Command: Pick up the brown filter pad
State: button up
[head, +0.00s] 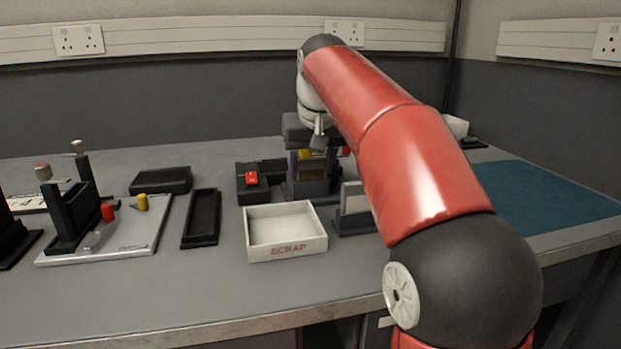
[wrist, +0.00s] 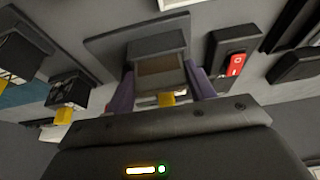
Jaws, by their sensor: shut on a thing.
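The brown filter pad (head: 313,169) shows between the purple fingers of my gripper (head: 313,172) in the head view. It also shows in the wrist view (wrist: 160,65) as a brown face framed by a dark housing (wrist: 157,42). My gripper (wrist: 163,85) is shut on the pad, with one purple finger at each side. A small yellow piece (wrist: 166,98) sits between the fingers, nearer my palm. The dark housing stands on the bench in the head view (head: 312,188). I cannot tell whether the pad is clear of it.
A white SCRAP tray (head: 287,247) stands in front of the housing. A dark block with a red switch (head: 251,178) is to its left, and a holder with a pale plate (head: 355,198) to its right. A black tray (head: 202,217) lies farther left. The teal mat (head: 550,195) is clear.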

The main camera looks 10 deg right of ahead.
jog(key=shift+c, duration=0.7)
jog(key=shift+r, duration=0.15)
